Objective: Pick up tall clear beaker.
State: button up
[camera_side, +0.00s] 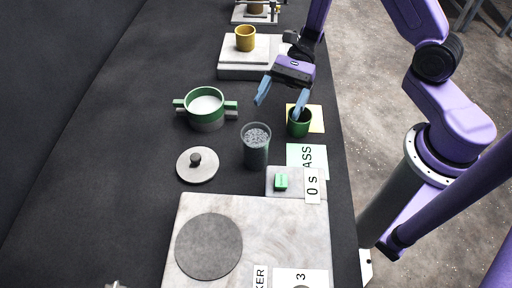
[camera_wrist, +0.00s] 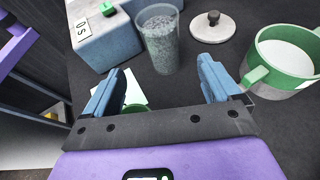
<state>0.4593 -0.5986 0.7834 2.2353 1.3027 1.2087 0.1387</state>
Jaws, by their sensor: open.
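The tall clear beaker (camera_side: 256,149) stands upright on the dark table in the side view, with grey granular stuff inside. It also shows at the top middle of the wrist view (camera_wrist: 159,42). My gripper (camera_side: 281,104) is open, with blue fingers, and hangs above and behind the beaker. In the wrist view my gripper (camera_wrist: 158,85) points toward the beaker, which is beyond the fingertips and untouched. A small green cup (camera_side: 299,123) stands just below my right finger in the side view. In the wrist view it is mostly hidden behind my gripper.
A green two-handled pot (camera_side: 206,107) with white contents stands left of the beaker. A round lid (camera_side: 197,165) lies nearby. A grey box with a green button (camera_side: 281,182) is close in front. A scale-like slab (camera_side: 185,215) fills the foreground. A yellow cup (camera_side: 245,38) stands farther back.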

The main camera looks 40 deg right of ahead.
send_near(250, 159)
jog(key=shift+s+a+f, duration=0.35)
jog(key=shift+a+f, duration=0.2)
jog(key=shift+f, duration=0.05)
jog(key=shift+w+x, duration=0.1)
jog(key=shift+x, duration=1.35)
jog(key=shift+w+x, duration=0.15)
jog(key=shift+x, duration=1.25)
jog(key=shift+f, duration=0.15)
jog(key=c, duration=1.2)
jog(key=shift+o, duration=0.2)
